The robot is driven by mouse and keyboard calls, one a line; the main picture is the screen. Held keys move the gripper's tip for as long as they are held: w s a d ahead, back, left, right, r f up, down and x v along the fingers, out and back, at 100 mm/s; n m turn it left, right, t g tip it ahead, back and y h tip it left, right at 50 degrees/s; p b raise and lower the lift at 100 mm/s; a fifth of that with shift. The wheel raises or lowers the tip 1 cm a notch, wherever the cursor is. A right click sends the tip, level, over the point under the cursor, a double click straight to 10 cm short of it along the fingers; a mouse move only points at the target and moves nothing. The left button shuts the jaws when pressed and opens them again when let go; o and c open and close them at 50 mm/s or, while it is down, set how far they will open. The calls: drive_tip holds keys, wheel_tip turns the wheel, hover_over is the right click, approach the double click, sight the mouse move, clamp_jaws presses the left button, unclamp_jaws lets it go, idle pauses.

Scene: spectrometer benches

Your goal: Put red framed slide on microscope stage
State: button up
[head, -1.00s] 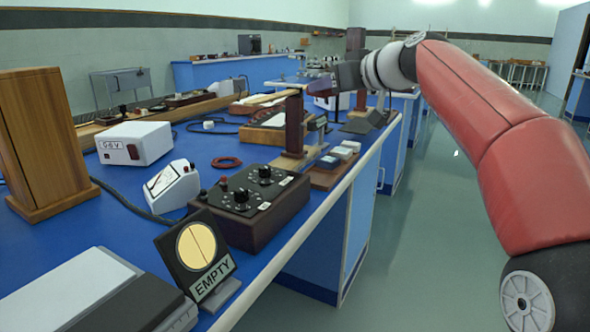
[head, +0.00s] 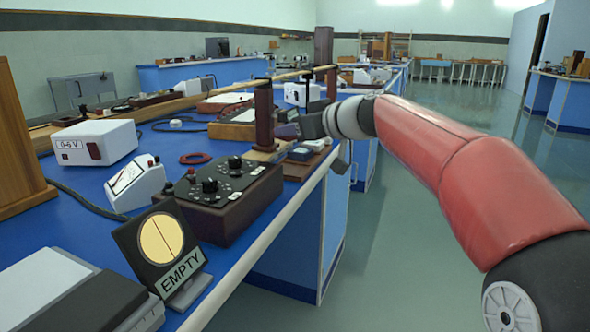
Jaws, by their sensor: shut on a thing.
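My gripper (head: 309,125) is at the end of my red arm, over the right edge of the blue bench. It is small and seen from behind, to the right of a dark upright post. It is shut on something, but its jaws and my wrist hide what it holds. I cannot make out the red framed slide, nor a microscope or its stage, with certainty in the head view.
On the blue bench (head: 93,208) stand a black control box (head: 222,200), a white meter (head: 134,184), a white supply box (head: 95,142) and a tilted EMPTY sign (head: 181,271). The floor (head: 410,240) at right is clear.

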sight(296, 172)
wheel_tip(296, 172, down, 8)
drive_tip(key=shift+r+b, duration=0.25)
drive_tip(key=shift+b, duration=0.85)
drive_tip(key=o, duration=0.9)
drive_tip(key=shift+o, duration=0.8)
drive_tip(key=shift+p, duration=0.45)
